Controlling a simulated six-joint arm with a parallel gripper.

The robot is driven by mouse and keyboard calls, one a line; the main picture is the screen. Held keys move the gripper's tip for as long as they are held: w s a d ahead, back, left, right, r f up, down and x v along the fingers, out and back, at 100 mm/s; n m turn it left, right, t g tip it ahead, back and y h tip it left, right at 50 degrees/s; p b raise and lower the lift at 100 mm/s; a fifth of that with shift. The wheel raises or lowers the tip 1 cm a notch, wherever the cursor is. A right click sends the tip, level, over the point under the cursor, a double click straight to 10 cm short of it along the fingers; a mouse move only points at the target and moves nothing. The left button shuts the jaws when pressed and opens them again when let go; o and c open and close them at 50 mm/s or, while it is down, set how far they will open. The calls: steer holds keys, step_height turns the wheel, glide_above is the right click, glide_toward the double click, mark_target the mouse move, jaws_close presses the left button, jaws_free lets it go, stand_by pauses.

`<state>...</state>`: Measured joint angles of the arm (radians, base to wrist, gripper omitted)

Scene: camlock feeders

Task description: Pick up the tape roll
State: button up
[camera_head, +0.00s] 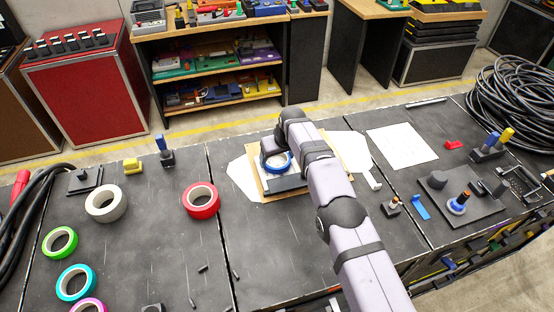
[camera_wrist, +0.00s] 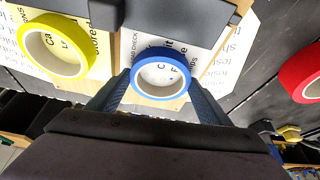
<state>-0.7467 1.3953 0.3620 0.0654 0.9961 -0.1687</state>
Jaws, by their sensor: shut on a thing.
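A blue tape roll (camera_wrist: 160,97) lies flat between the two fingers of my gripper (camera_wrist: 160,82) in the wrist view, and the gripper is shut on it. Printed paper shows through its hole. In the head view the blue roll (camera_head: 289,167) is partly hidden by my arm, over the clipboard (camera_head: 262,193). A yellow tape roll (camera_wrist: 88,48) is at upper left in the wrist view, apart from my gripper. A red tape roll (camera_head: 201,187) lies on the bench to the left; white (camera_head: 91,212), green (camera_head: 46,248), cyan (camera_head: 60,292) and purple (camera_head: 75,307) rolls lie farther left.
White papers (camera_head: 402,145) lie right of the clipboard. A dark plate (camera_head: 480,212) with parts stands at the right, near a black cable coil (camera_head: 515,100). Small dark pieces (camera_head: 203,268) lie at the front. The bench between the red roll and clipboard is mostly clear.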

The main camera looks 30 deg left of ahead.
steer(key=shift+r+b, duration=0.25)
steer(key=shift+b, duration=0.05)
steer(key=shift+r+b, duration=0.45)
step_height(320, 180, up, 2)
steer(key=shift+r+p, duration=0.1)
steer(key=shift+p, duration=0.4)
steer(key=shift+f+b, duration=0.35)
steer(key=shift+b, duration=0.55)
steer(key=b, duration=0.3)
steer(key=shift+s+d, duration=0.1)
steer(key=shift+d, duration=0.05)
steer(key=shift+b, duration=1)
